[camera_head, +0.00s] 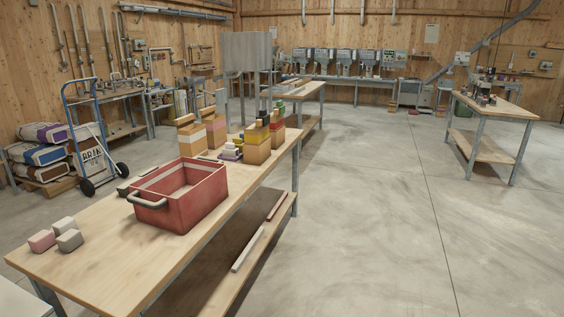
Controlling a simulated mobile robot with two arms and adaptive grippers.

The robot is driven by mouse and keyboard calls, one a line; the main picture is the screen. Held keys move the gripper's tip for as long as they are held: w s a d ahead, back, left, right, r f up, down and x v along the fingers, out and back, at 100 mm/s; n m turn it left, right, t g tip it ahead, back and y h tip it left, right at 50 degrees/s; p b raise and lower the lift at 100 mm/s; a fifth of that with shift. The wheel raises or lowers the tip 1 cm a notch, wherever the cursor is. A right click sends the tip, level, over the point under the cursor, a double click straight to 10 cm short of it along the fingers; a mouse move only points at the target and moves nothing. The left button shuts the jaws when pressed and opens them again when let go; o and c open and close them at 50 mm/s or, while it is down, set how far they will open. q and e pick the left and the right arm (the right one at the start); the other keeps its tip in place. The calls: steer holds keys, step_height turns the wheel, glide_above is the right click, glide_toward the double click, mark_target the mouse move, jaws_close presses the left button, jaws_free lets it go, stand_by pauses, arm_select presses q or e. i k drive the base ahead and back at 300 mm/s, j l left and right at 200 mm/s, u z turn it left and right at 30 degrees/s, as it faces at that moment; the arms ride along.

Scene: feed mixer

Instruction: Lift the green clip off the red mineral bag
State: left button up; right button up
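Several brown paper bags with coloured bands stand upright near the far end of the long wooden table (110,262). One bag at the right of the group has a red band and looks like the red mineral bag (277,127). A small green piece (280,105) shows at its top and may be the green clip. It is too small to tell how it grips the bag. A bag with a yellow band (257,140) stands in front and partly covers the red-banded bag. Neither of my grippers is in view.
A red crate (180,204) stands on the table nearer to me, with small pink and grey blocks (64,237) to its left. Small purple and yellow pieces (231,152) lie between the bags. A blue hand truck (95,140) stands at the left. The floor (380,220) to the right is clear.

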mark_target(280, 105)
steer(key=i+l+z, duration=0.2)
steer(key=i, duration=0.4)
steer(key=i+l+z, duration=0.25)
steer(key=i, duration=0.35)
steer(key=i+l+z, duration=0.2)
steer(key=i, duration=0.4)
steer(key=j, duration=0.1)
